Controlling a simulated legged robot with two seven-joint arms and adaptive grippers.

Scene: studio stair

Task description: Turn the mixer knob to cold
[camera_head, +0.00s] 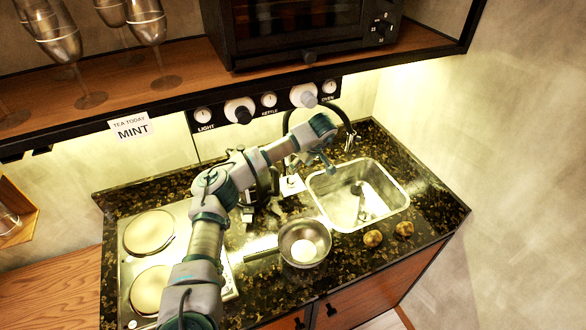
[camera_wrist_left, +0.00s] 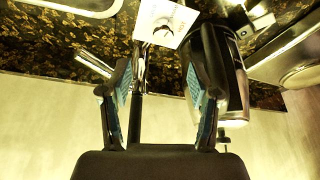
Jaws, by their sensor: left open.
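The black arched tap (camera_head: 342,112) stands behind the steel sink (camera_head: 399,207), with its spout over the basin. My left gripper (camera_head: 327,162) is at the tap, above the sink's back left corner. In the left wrist view my left gripper (camera_wrist_left: 158,82) is open, its two blue-padded fingers apart. A dark and chrome upright part of the tap (camera_wrist_left: 138,75) shows between the fingers, nearer one finger. My right gripper is not in view.
A white card (camera_head: 291,185) lies left of the sink. A dark kettle (camera_wrist_left: 222,75) stands close beside one finger. A pan (camera_head: 316,232) and two round brownish items (camera_head: 373,238) are on the counter. A shelf edge with knobs (camera_head: 269,99) is above.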

